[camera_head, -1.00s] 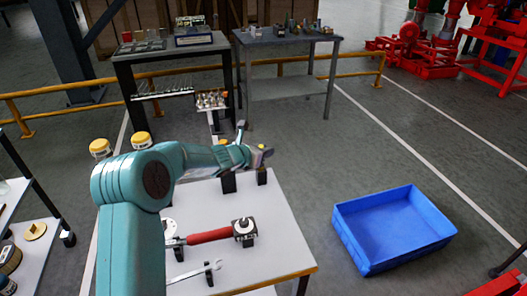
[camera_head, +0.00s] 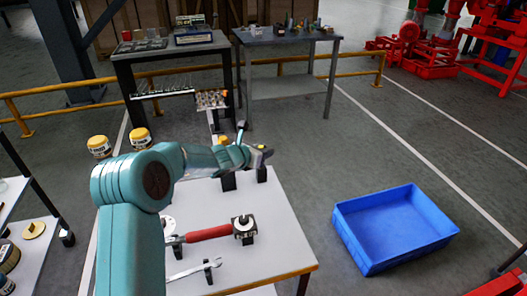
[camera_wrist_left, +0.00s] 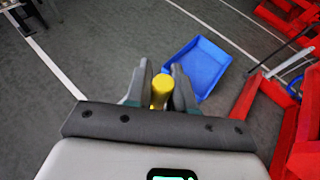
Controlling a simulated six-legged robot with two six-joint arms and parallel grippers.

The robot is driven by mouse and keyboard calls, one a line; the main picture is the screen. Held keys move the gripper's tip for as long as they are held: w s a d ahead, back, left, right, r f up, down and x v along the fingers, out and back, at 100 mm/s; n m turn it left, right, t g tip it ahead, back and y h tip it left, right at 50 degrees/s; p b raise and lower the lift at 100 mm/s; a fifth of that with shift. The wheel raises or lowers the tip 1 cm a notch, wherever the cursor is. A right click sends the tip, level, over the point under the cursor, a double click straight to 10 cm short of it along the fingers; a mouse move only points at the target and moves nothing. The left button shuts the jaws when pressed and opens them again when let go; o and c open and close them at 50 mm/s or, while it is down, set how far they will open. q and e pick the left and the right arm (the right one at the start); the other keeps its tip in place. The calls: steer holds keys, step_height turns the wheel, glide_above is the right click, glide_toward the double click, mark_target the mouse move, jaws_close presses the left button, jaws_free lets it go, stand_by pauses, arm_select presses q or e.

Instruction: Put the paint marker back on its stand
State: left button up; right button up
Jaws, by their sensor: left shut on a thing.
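My left gripper (camera_head: 262,153) is over the far part of the white-topped table. In the left wrist view the paint marker (camera_wrist_left: 161,90), a yellow cylinder, is between the two grey fingers (camera_wrist_left: 160,82), which are shut on it. In the head view the fingers mostly hide the marker. Two small black stands (camera_head: 228,183) and (camera_head: 262,174) rise from the table just below the gripper. I cannot tell which one is the marker's stand, or whether the marker touches either. My right gripper is in neither view.
A red-handled tool (camera_head: 210,234) and a wrench (camera_head: 193,269) rest on supports on the white tabletop (camera_head: 275,245). A blue bin (camera_head: 395,228) stands on the floor to the right. Grey workbenches (camera_head: 290,88) and a yellow rail (camera_head: 350,72) are behind.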

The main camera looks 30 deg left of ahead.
arm_select(q)
steer(key=shift+f+b, duration=0.4)
steer(key=shift+b, duration=0.05)
steer(key=o, duration=1)
steer(key=shift+s+a+r, duration=0.1)
steer(key=shift+s+r, duration=0.1)
steer(key=shift+s, duration=0.15)
steer(key=v, duration=1.5)
steer(key=shift+s+r, duration=0.15)
steer(key=shift+s, duration=0.1)
